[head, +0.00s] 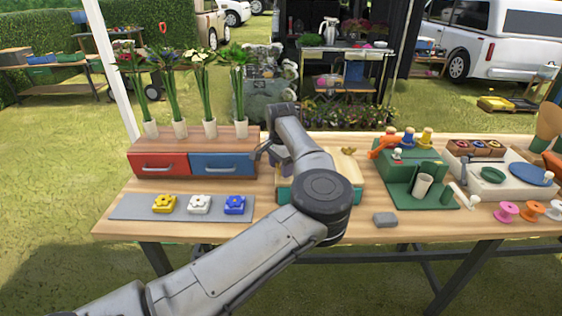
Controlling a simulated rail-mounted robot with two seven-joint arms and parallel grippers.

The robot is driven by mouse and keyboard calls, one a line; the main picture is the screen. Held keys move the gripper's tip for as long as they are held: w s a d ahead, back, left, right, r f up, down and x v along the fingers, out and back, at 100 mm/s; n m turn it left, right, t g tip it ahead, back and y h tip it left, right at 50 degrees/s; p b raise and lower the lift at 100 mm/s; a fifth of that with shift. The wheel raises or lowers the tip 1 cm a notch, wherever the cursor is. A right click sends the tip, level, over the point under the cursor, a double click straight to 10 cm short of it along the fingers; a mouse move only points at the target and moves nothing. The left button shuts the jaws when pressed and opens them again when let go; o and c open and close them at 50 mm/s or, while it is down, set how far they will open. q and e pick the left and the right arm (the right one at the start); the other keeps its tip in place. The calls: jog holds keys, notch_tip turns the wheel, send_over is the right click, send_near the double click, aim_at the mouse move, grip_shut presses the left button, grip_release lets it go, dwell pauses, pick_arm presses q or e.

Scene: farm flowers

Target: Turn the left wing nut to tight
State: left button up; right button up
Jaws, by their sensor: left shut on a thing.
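A flower press with a cream top and a green base (284,194) stands in the middle of the wooden table, largely covered by my left arm. A brass-coloured wing nut (348,151) shows at the press's right side. My left gripper (268,153) points down at the press's left end, beside the drawer box. It is shut at the left wing nut's place; that nut is hidden behind the gripper and wrist, so its angle cannot be seen. My right gripper is not in view.
Left of the press is a drawer box (190,162) with flowers in holders on top. A grey mat (128,206) with flower-shaped blocks lies in front. A green stand (402,190), a grey block (385,219) and several spools (507,212) are to the right.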

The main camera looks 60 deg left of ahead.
pick_arm(q)
jog(key=m, duration=0.2)
jog(key=m+p, duration=0.1)
jog(key=m, duration=0.2)
jog(key=shift+r+m+p, duration=0.3)
jog(key=shift+r+p, duration=0.05)
jog(key=m+p, duration=0.1)
jog(key=m, duration=0.4)
jog(key=shift+m, duration=0.3)
jog(key=m+p, duration=0.1)
jog(key=m, duration=0.9)
jog(key=shift+m+p, duration=0.4)
jog(key=m, duration=0.5)
jog(key=shift+p, duration=0.35)
jog(key=m, duration=0.5)
jog(key=shift+m+p, duration=0.4)
jog(key=m, duration=0.3)
jog(key=shift+m+p, duration=0.3)
jog(key=m, duration=0.3)
jog(key=shift+p, duration=0.3)
jog(key=shift+m, duration=1.7)
jog(key=shift+p, duration=0.3)
jog(key=shift+f+m, duration=0.1)
jog(key=shift+m, duration=0.3)
